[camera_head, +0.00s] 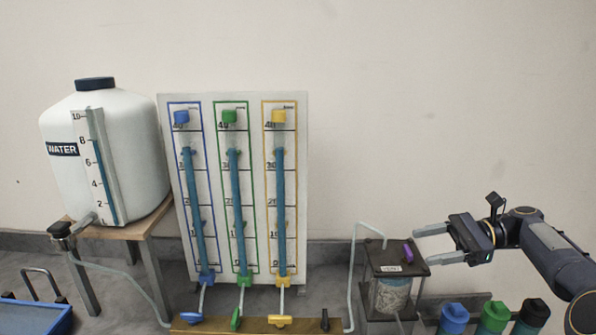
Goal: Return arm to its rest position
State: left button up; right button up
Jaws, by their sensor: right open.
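My right gripper (432,245) comes in from the right side, its two grey fingers pointing left and spread apart. Nothing shows between the fingers. It is at the right of a small dark-framed box (385,272) that has a purple lever (408,252) on its top. The lower finger is close to the top right edge of the box; I cannot tell if they touch. My left gripper is not in view.
A white water tank (105,160) stands on a table at the left. A panel (300,190) with three blue tubes leans at the wall above a wooden bar with coloured levers (277,320). Blue, green and black-capped containers (493,317) stand below my right arm. A blue tray (35,316) is at lower left.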

jog(key=s+a+r+n+h, duration=0.2)
jog(key=s+a+n+h, duration=0.1)
jog(key=s+a, duration=0.3)
jog(key=s+a+f+n+t+h, duration=0.2)
jog(key=s+f+n+h, duration=0.2)
jog(key=s, duration=0.8)
jog(key=s+a+f+n+t+h, duration=0.2)
jog(key=s+f+n+h, duration=0.3)
jog(key=s+f+n, duration=0.3)
jog(key=s+f+t, duration=0.1)
jog(key=s, duration=0.3)
jog(key=shift+s+a+f, duration=0.2)
jog(key=shift+s+f, duration=0.1)
